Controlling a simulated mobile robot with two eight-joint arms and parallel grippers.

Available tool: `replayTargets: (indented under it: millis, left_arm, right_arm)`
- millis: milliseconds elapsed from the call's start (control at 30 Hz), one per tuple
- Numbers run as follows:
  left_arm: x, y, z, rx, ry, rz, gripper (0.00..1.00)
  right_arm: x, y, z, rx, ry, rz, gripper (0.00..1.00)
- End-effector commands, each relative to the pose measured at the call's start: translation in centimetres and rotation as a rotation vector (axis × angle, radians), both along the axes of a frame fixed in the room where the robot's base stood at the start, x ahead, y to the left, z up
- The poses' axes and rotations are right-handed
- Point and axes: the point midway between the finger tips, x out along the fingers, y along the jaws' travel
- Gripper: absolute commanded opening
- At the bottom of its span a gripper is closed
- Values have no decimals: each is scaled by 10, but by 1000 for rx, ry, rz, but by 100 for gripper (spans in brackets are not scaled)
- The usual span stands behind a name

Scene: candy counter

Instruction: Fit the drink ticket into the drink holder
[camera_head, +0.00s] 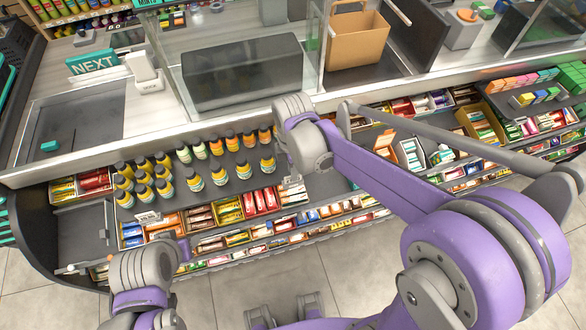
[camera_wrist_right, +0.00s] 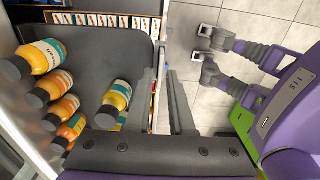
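My right gripper (camera_head: 292,183) points down at the front edge of the drink shelf (camera_head: 228,184), right of the bottles. In the right wrist view its two fingers (camera_wrist_right: 166,104) are apart, with the shelf's front edge showing behind the gap. I cannot make out a ticket between them. A white ticket-like label (camera_head: 148,217) sits on the shelf's front edge below the yellow bottles; I cannot tell whether it is in a holder. No empty drink holder can be told apart. My left arm (camera_head: 143,275) is at the lower left; its fingers are too unclear to judge.
Several bottles (camera_head: 219,174) stand on the drink shelf, and more show close to the gripper in the right wrist view (camera_wrist_right: 116,97). Candy rows (camera_head: 262,201) lie below.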

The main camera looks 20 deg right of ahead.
Motion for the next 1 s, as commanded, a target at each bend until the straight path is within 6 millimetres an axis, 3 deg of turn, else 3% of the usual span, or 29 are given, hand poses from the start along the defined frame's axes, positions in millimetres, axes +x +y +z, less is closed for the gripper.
replayTargets:
  millis: [133, 300, 667, 767, 1000]
  left_arm:
    - [0, 0, -1, 0, 1, 0, 50]
    - [0, 0, -1, 0, 1, 0, 50]
    - [0, 0, 0, 0, 0, 0, 50]
    - [0, 0, 1, 0, -1, 0, 50]
    - [2, 0, 7, 0, -4, 0, 50]
  right_arm:
    - [0, 0, -1, 0, 0, 0, 24]
    - [0, 0, -1, 0, 0, 0, 55]
    - [0, 0, 3, 0, 0, 0, 56]
    - [0, 0, 15, 0, 0, 0, 56]
    - [0, 0, 64, 0, 0, 0, 56]
